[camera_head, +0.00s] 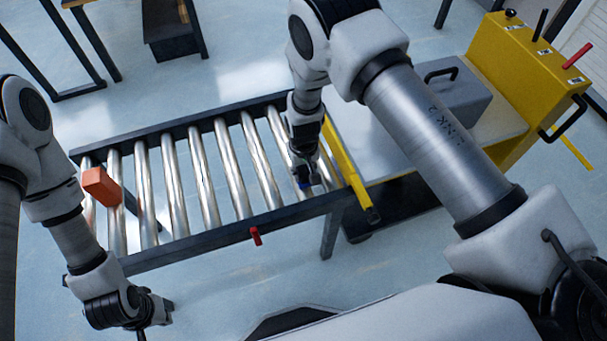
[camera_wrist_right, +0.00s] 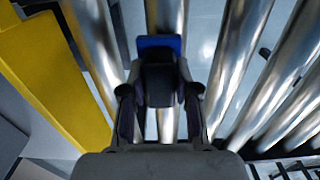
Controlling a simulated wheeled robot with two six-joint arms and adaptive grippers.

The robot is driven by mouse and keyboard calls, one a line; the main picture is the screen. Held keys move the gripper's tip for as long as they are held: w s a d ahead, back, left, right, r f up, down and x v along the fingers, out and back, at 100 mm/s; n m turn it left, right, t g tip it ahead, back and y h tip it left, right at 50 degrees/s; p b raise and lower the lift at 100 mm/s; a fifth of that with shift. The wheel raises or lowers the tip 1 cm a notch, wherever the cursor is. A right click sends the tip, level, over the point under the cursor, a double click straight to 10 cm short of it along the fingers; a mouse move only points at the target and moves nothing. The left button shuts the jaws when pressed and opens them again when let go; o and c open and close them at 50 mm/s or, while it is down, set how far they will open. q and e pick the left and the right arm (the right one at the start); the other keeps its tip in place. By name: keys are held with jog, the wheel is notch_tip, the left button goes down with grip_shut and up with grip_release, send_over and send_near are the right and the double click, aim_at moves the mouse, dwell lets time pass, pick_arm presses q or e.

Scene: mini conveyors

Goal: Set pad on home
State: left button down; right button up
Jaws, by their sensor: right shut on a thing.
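A small blue piece, seemingly the pad (camera_wrist_right: 158,43), is at the tips of my right gripper (camera_wrist_right: 160,85) in the right wrist view. The fingers are shut on it and hide part of it. In the head view my right gripper (camera_head: 303,172) points down over the right end of the roller conveyor (camera_head: 250,228), beside the yellow bar. Only a trace of blue shows there. My left gripper (camera_head: 155,310) is low at the left, in front of the conveyor, away from the pad; its finger opening is unclear. No spot marked as home can be made out.
An orange block (camera_head: 101,186) is at the conveyor's left end. A yellow bar (camera_head: 348,170) crosses its right end and also shows in the right wrist view (camera_wrist_right: 55,75). A red tab (camera_head: 256,236) is on the front rail. A grey box (camera_head: 452,95) and yellow cabinet (camera_head: 520,85) stand right.

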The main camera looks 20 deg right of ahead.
aim_at(304, 171)
jog(key=shift+s+f, duration=0.1)
jog(key=o, duration=1)
notch_tip(304, 171, up, 12)
jog(key=shift+r, duration=0.2)
